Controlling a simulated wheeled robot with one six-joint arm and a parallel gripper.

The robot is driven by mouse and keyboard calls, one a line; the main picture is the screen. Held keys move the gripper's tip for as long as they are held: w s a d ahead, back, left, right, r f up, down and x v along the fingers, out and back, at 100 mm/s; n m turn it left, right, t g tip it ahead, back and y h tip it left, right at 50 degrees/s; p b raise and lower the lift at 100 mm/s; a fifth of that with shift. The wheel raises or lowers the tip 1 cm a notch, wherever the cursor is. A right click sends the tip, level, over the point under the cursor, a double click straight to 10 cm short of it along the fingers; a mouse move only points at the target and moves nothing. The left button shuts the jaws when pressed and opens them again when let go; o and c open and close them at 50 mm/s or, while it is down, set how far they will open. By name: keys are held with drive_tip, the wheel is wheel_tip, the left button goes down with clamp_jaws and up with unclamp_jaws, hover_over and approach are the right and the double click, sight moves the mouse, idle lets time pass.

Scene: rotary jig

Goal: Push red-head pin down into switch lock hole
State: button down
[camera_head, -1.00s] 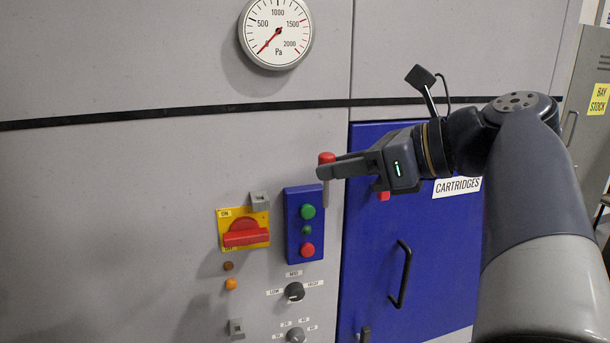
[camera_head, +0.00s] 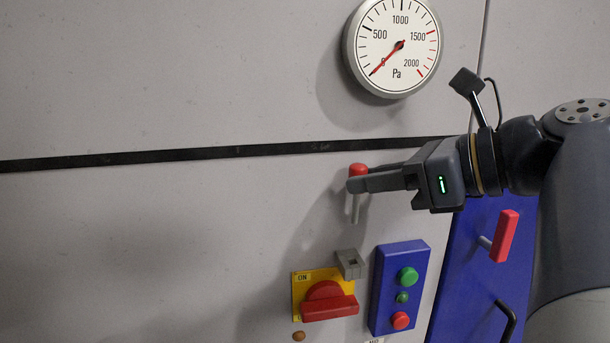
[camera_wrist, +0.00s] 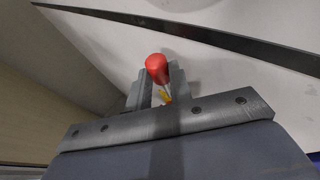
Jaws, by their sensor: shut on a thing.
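The red-head pin (camera_head: 355,208) hangs upright from my gripper (camera_head: 360,184), its red head above the fingers and its grey shank below. My gripper is shut on it. In the wrist view the red head (camera_wrist: 157,66) shows between the fingertips (camera_wrist: 155,88). The grey lock block (camera_head: 350,264), with a dark hole in its top, sits on the panel just below the pin. The pin's lower end is above the block and apart from it. The red rotary switch (camera_head: 327,303) on its yellow plate (camera_head: 302,287) is below and left of the block.
A blue button box (camera_head: 384,295) with green and red buttons stands right of the switch. A pressure gauge (camera_head: 390,90) is above. A blue door with a red handle (camera_head: 505,236) is at right. The panel left of the pin is clear.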

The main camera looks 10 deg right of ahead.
drive_tip(key=shift+f+b, duration=0.3)
drive_tip(key=shift+b, duration=0.05)
drive_tip(key=shift+f+b, duration=2.4)
drive_tip(key=shift+b, duration=0.4)
drive_tip(key=shift+f+b, duration=0.85)
drive_tip(key=shift+f, duration=1.15)
drive_tip(key=c, duration=1.2)
unclamp_jaws()
